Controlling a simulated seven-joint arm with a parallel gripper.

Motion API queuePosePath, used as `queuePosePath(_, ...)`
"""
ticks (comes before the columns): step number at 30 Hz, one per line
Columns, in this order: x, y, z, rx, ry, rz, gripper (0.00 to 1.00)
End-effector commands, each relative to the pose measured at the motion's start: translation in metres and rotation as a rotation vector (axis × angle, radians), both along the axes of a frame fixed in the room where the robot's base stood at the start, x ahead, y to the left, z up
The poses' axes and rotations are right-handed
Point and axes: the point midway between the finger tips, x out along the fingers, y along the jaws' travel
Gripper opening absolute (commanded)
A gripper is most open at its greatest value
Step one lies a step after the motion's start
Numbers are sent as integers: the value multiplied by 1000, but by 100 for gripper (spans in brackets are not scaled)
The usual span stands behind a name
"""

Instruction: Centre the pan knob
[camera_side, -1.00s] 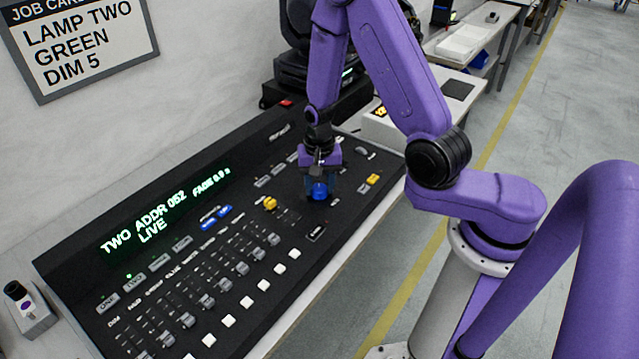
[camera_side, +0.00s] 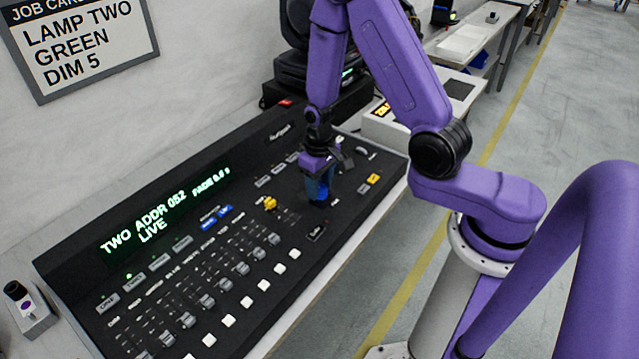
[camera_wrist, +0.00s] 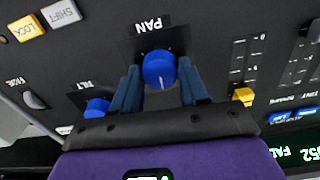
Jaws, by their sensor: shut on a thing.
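The blue pan knob (camera_wrist: 159,70) sits on the black console beside its upside-down PAN label in the wrist view. A short white line on the knob points roughly toward the bottom of that picture, away from the label. My gripper (camera_wrist: 160,88) has one blue-grey finger on each side of the knob and is shut on it. In the side view my gripper (camera_side: 318,190) reaches down to the console's right part, and its fingers mostly hide the knob there. The tilt knob (camera_wrist: 97,107), also blue, is partly hidden beside the left finger.
A yellow fader cap (camera_wrist: 243,96) lies right of the fingers; LOCK (camera_wrist: 26,28) and SHIFT (camera_wrist: 61,14) buttons lie upper left. The console display (camera_side: 165,212) reads TWO ADDR 052, LIVE. A job card (camera_side: 80,40) reads LAMP TWO, GREEN, DIM 5. Several faders (camera_side: 207,300) fill the console's front.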

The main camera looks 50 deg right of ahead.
Motion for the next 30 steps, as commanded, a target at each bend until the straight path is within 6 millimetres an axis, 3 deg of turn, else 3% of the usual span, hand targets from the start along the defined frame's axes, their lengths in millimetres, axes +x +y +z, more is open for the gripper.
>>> queuePosePath(20,0,0,0,0,0,56,13)
queuePosePath(21,0,0,0,0,0,55,57)
queuePosePath(22,0,0,0,0,0,55,66)
queuePosePath(30,0,0,0,0,0,55,69)
